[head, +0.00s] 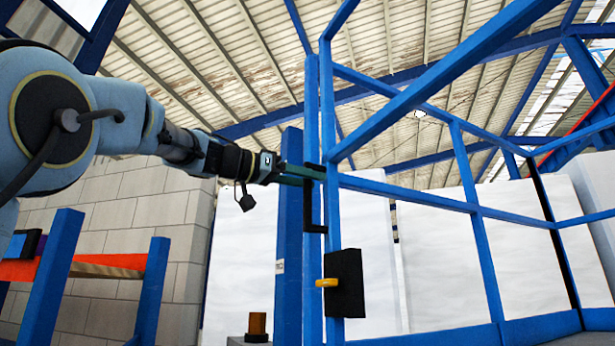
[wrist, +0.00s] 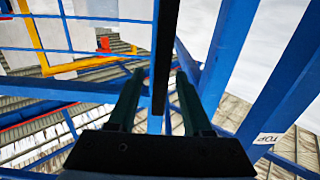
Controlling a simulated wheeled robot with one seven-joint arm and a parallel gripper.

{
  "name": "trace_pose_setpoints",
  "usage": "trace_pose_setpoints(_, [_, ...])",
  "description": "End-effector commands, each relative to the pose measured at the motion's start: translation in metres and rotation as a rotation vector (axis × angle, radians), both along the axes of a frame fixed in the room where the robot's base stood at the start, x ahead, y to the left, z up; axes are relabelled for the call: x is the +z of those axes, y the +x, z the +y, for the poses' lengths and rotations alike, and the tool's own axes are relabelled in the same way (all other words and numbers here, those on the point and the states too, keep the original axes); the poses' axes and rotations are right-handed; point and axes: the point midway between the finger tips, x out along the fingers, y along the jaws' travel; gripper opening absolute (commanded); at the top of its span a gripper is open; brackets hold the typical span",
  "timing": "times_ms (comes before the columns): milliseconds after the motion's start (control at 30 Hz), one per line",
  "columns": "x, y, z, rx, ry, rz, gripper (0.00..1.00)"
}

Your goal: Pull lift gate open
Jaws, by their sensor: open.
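The lift gate is a blue barred frame (head: 330,120) with white panels behind it. A black handle (head: 308,205) stands out from its left upright. Below it is a black plate (head: 345,283) with a yellow knob (head: 327,283). My gripper (head: 318,171) reaches in from the left at the handle's upper end. In the wrist view, my gripper (wrist: 160,74) has its two dark green fingers apart, with the black handle (wrist: 166,45) running between them. I cannot tell whether either finger touches it.
A blue post (head: 289,240) stands just left of the gate upright. A blue and orange rack (head: 55,270) is at the lower left, before a grey block wall (head: 125,200). A small brown block (head: 257,325) sits low near the post.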

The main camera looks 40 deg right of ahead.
Motion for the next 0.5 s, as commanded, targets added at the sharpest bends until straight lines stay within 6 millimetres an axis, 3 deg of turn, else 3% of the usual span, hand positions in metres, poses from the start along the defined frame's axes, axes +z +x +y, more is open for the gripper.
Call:
trace_pose_setpoints(167, [-0.0005, 0.0002, 0.0001, 0.000, 0.000, 0.000, 0.49])
trace_pose_setpoints(500, [-0.0004, 0.0003, 0.0003, 0.000, 0.000, 0.001, 0.11])
